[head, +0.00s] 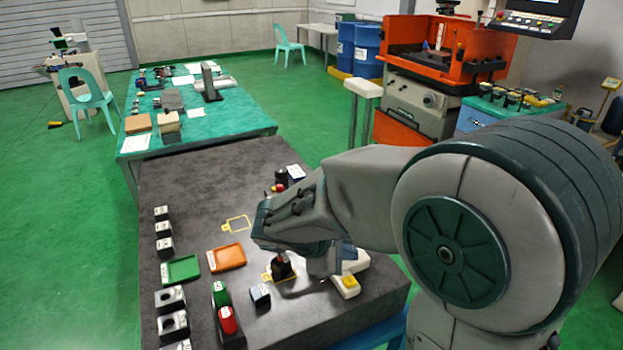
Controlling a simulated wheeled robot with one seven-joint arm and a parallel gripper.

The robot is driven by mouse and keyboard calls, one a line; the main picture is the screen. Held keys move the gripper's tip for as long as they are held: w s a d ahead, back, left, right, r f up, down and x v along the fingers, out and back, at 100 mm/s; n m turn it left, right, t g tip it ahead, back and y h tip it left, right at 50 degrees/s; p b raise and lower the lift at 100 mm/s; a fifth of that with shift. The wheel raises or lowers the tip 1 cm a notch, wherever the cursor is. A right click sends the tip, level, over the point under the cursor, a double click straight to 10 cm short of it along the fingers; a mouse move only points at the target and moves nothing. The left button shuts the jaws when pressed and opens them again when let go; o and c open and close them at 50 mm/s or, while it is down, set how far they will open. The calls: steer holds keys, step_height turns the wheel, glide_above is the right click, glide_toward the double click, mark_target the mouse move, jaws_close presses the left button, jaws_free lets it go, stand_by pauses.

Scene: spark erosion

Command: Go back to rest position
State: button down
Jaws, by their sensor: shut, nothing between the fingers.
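My arm reaches in from the right over the dark grey table (200,190). My gripper (322,268) is at its end, low over the right part of the table and partly hidden by the wrist. It is shut and holds nothing.
An orange tray (226,257) and a green tray (181,269) lie left of my gripper. Green (220,294) and red (228,320) cylinders in dark holders stand nearer. White-yellow blocks (346,285) lie close on the right. An empty yellow outline (236,225) is behind.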

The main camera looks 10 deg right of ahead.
steer(key=s+d+r+m+y, duration=0.1)
steer(key=s+r+m+y, duration=0.2)
steer(key=s+m+y, duration=0.5)
steer(key=s+m, duration=0.5)
steer(key=s, duration=0.1)
steer(key=shift+m+g, duration=0.3)
steer(key=shift+m, duration=0.1)
